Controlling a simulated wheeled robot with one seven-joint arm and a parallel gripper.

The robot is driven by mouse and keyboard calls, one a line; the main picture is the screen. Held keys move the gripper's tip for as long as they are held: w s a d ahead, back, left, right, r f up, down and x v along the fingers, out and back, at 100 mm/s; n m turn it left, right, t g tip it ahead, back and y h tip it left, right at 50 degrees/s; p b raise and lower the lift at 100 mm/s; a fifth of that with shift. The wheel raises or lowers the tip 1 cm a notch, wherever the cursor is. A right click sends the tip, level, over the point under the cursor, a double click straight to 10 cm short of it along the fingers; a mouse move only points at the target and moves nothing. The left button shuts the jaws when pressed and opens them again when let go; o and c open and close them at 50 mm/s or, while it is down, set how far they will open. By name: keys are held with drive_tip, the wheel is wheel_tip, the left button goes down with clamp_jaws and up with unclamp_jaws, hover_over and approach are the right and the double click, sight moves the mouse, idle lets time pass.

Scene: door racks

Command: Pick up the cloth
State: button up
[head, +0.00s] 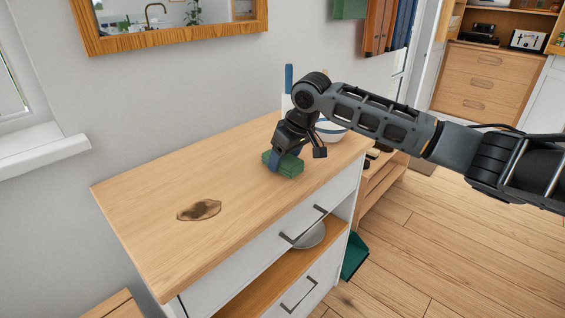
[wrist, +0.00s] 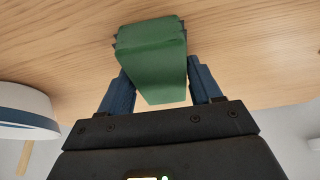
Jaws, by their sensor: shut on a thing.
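The cloth (head: 289,166) is a green folded block on the wooden top of the white cabinet, towards its right end. It also shows in the wrist view (wrist: 155,60), between the two blue fingers. My gripper (head: 277,160) points down from above and is shut on the cloth. In the wrist view my gripper (wrist: 158,90) has one finger on each side of the cloth. I cannot tell whether the cloth is touching the cabinet top or just above it.
A dark brown stain (head: 199,210) marks the cabinet top (head: 150,190) on the left. A white bowl with a blue band (head: 330,130) stands behind my gripper; it shows at the wrist view's left edge (wrist: 20,110). The middle of the top is clear. A drawer handle (head: 304,227) sticks out in front.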

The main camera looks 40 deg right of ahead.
drive_tip(key=shift+c, duration=1.4)
drive_tip(key=shift+r, duration=0.5)
wheel_tip(320, 180, up, 3)
drive_tip(key=shift+f, duration=0.2)
drive_tip(key=s+d+r, duration=0.7)
drive_tip(key=d, duration=0.2)
drive_tip(key=shift+d+r+b, duration=0.15)
drive_tip(key=shift+r+b, duration=0.05)
drive_tip(key=shift+b, duration=0.1)
